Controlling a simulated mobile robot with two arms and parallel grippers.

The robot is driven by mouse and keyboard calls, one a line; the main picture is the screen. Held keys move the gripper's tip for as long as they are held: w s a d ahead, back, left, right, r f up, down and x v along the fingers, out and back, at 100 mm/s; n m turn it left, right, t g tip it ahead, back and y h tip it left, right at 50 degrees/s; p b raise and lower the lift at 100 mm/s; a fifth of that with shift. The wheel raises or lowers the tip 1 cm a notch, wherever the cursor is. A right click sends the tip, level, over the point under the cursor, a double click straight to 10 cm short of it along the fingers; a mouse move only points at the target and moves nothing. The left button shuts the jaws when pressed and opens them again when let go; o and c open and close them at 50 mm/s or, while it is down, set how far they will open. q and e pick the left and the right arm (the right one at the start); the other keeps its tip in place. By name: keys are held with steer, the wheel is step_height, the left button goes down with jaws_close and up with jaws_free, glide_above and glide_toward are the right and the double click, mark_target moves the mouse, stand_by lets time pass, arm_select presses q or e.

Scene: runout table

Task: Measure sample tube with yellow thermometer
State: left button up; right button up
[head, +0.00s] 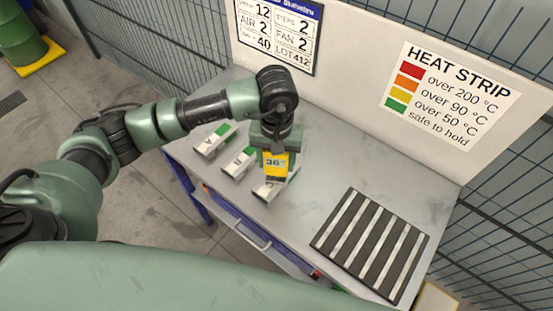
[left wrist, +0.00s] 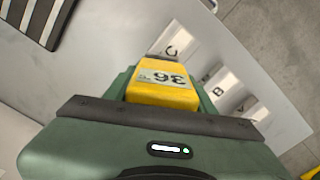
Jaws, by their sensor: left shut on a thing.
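My left gripper (head: 275,150) points down over the table, shut on the yellow thermometer (head: 275,168). The thermometer's display reads about 36; it also shows in the left wrist view (left wrist: 165,88). Three short pale sample tubes lie in a row: A (head: 209,146), B (head: 236,166) and C (head: 266,190). Tubes A and B show green patches at their far ends. The thermometer's lower end is over or at tube C, which also shows in the left wrist view (left wrist: 174,42). It hides part of C, and I cannot tell whether they touch. My right gripper is not in view.
The grey table (head: 325,150) has a black-and-white striped mat (head: 370,243) at its right. A back panel carries a heat strip chart (head: 450,97) and a number board (head: 279,30). Bare tabletop lies between tube C and the mat.

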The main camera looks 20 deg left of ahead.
arm_select(q)
steer(key=shift+s+f, duration=0.15)
steer(key=shift+w+r+p, duration=0.2)
steer(key=shift+r+p, duration=0.25)
steer(key=shift+r, duration=0.8)
steer(key=shift+r+p, duration=0.65)
steer(key=shift+r, duration=1.75)
